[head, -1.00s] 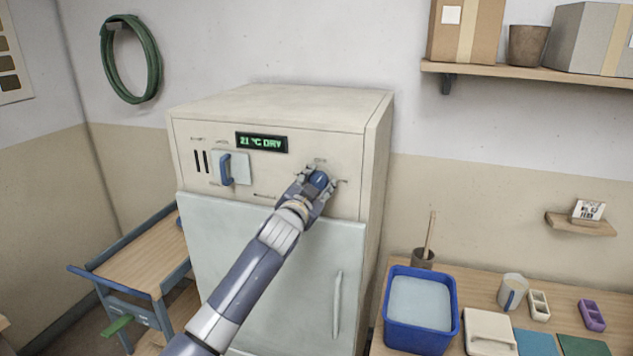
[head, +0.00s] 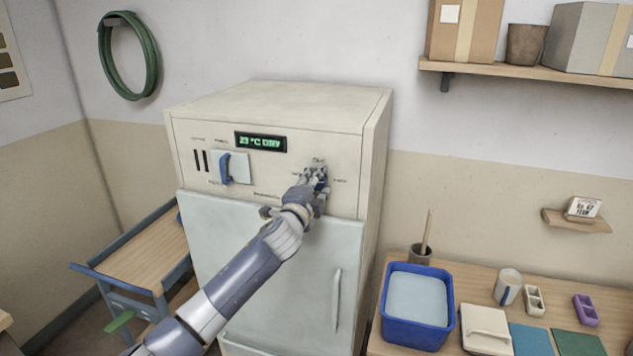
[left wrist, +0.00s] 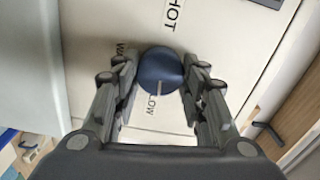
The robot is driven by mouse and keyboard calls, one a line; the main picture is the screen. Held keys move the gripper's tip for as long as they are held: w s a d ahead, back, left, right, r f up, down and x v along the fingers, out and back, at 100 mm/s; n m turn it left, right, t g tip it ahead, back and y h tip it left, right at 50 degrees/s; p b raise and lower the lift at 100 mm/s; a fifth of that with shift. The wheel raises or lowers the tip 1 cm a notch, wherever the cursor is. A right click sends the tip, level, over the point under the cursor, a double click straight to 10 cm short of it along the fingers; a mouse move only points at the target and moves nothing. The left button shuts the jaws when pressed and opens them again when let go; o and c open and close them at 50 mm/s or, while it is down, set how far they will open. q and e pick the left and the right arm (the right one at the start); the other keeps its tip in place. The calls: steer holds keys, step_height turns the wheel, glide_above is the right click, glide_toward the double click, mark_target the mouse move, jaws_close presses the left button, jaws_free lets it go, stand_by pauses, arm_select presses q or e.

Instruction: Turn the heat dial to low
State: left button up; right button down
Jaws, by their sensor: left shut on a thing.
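The heat dial (left wrist: 160,65) is a round blue knob with a short white pointer mark. In the left wrist view the mark points down towards the LOW label (left wrist: 153,106). The HOT label (left wrist: 175,14) is above the dial, and a partly covered label starting with WA is at its left. My left gripper (left wrist: 160,82) is shut on the dial, one finger on each side. In the head view the gripper (head: 316,178) hides most of the dial on the cabinet's front panel. My right gripper is not in view.
The pale cabinet (head: 280,101) has a display (head: 261,142) reading 23 °C DRY and a blue switch handle (head: 225,168) at the left. A wooden cart stands to its left. A table with a blue tub (head: 386,313) stands at the right.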

arm_select(q)
steer(key=shift+m, duration=0.6)
steer(key=shift+f, duration=0.1)
steer(key=o, duration=1)
steer(key=v, duration=1.2)
